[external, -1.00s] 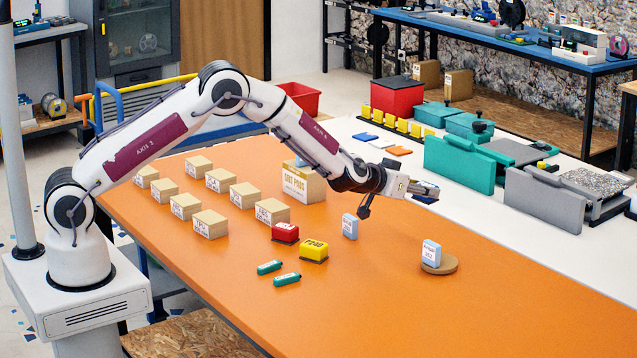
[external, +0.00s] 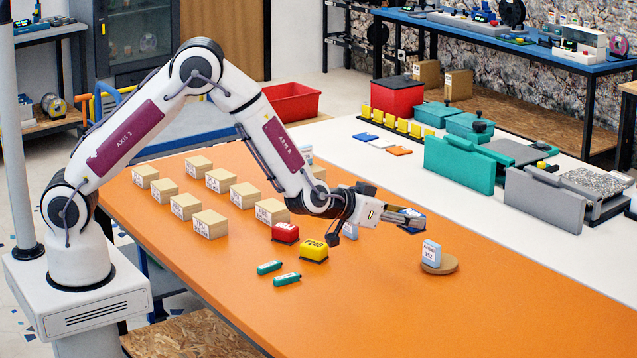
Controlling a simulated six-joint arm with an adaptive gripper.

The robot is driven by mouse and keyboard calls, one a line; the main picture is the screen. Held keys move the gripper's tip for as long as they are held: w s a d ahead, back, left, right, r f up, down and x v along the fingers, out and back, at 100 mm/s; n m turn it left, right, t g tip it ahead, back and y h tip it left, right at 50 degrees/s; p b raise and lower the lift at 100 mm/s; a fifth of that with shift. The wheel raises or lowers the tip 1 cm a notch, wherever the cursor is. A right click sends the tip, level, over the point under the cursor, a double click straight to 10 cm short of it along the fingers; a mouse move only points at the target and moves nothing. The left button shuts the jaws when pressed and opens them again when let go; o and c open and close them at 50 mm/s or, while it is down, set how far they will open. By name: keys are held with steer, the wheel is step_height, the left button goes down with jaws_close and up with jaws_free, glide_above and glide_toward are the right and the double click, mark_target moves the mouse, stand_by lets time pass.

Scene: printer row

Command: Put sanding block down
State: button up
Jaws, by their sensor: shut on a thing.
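My gripper (external: 408,220) is low over the orange table, pointing right, and shut on a small blue block, likely the sanding block (external: 416,215). The fingers hide much of it, and it is held above the tabletop. A red block (external: 285,232) and a yellow block (external: 314,250) marked P240, both with dark bases, stand on the table left of my gripper.
A light blue box (external: 431,252) stands on a round brown disc (external: 447,266) right of my gripper. Another light blue box (external: 350,231) is partly behind my wrist. Several cardboard boxes (external: 211,224) and two green pieces (external: 270,267) lie left. The front right orange table is clear.

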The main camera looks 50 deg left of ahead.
steer(key=s+a+f, duration=0.1)
steer(key=s, duration=0.7)
steer(key=y, duration=0.1)
glide_above(343, 284)
steer(key=shift+f+n, duration=0.15)
steer(key=shift+n, duration=0.25)
steer(key=shift+f, duration=2.95)
steer(key=shift+f, duration=0.15)
steer(key=shift+f, duration=1.95)
steer(key=shift+f, duration=0.1)
steer(key=o, duration=1.1)
